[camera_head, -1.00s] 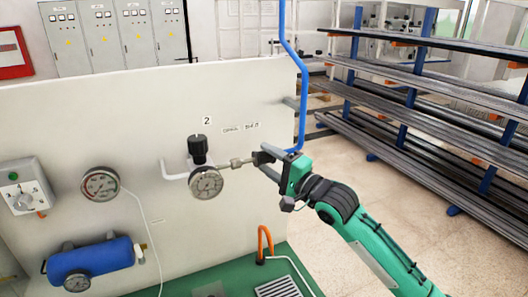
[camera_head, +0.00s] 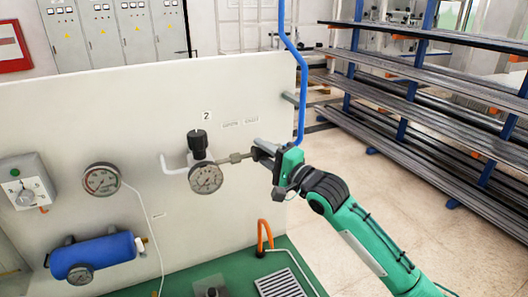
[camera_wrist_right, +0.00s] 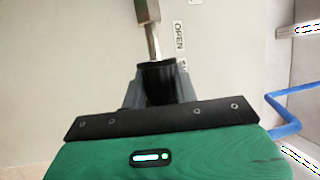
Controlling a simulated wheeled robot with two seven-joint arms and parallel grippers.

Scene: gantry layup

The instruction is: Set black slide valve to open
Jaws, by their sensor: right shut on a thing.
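The black slide valve's sleeve (camera_wrist_right: 158,78) shows in the right wrist view, on the metal pipe line between my finger pads. My right gripper (camera_wrist_right: 160,92) is shut on it. In the head view my right gripper (camera_head: 264,155) is at the right end of the short metal pipe (camera_head: 235,158) and mostly hides the sleeve. The OPEN label (camera_wrist_right: 178,37) is beside the pipe fitting, beyond the sleeve. A second label (camera_wrist_right: 184,64) is partly hidden beside the sleeve. My left gripper is not in view.
A pressure gauge (camera_head: 206,178) and a black knob (camera_head: 197,143) are left of the pipe on the pale panel (camera_head: 100,130). A blue pipe (camera_head: 302,100) runs down close behind my right gripper. A rack of long bars (camera_head: 430,120) stands at the right, beyond clear floor.

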